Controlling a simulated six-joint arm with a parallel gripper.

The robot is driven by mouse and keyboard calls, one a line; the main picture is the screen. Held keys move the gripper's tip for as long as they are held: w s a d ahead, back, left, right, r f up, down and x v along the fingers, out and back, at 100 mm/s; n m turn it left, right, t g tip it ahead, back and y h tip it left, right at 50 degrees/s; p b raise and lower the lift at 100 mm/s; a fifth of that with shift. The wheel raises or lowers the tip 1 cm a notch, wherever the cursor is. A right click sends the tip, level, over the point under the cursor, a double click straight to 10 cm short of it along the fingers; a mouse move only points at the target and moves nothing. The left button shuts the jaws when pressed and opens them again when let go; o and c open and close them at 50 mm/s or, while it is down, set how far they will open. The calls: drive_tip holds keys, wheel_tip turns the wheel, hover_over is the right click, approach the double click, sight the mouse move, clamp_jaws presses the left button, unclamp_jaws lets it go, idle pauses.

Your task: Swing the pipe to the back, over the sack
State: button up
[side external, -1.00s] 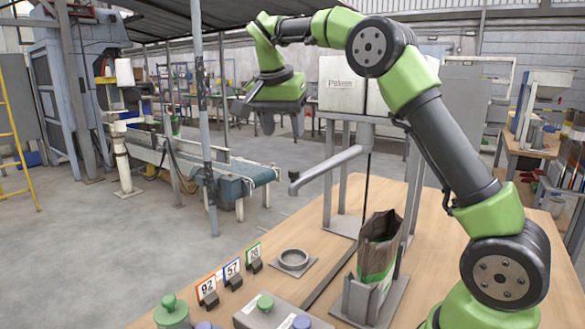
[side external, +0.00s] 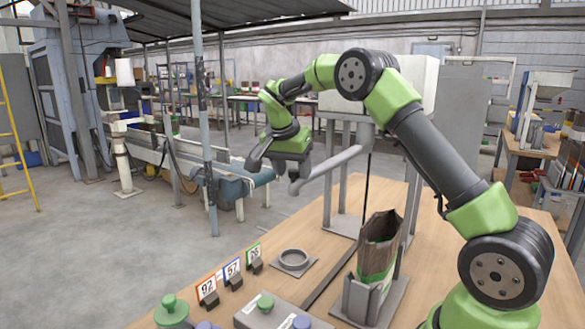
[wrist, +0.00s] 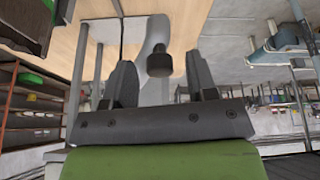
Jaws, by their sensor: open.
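The grey pipe (side external: 338,160) reaches out from the white hopper's stand toward the front left, and its outer end is partly covered by my gripper. My gripper (side external: 276,168) is open above and around the pipe's outer end. In the wrist view the pipe (wrist: 155,35) and its dark end knob (wrist: 158,62) lie between my two open fingers (wrist: 160,76). I cannot tell whether either finger touches it. The open brown and green sack (side external: 377,250) stands upright in a grey holder on the table, to the right of the pipe's end.
The wooden table (side external: 330,245) holds a grey ring (side external: 293,259), several number tags (side external: 232,270) and a box with coloured knobs (side external: 270,312) at the front. The white hopper (side external: 415,85) stands behind on metal legs. A conveyor (side external: 235,180) is off to the left.

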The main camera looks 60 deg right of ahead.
clamp_jaws()
drive_tip(key=shift+s, duration=0.15)
drive_tip(key=shift+s+a+n, duration=0.3)
drive_tip(key=shift+s+n, duration=0.1)
drive_tip(key=s+a+n+t+y, duration=0.1)
drive_tip(key=s+n+t+y, duration=0.1)
drive_tip(key=s+n, duration=0.8)
drive_tip(key=shift+s+t, duration=0.8)
drive_tip(key=shift+s, duration=2.05)
drive_tip(key=shift+a, duration=0.1)
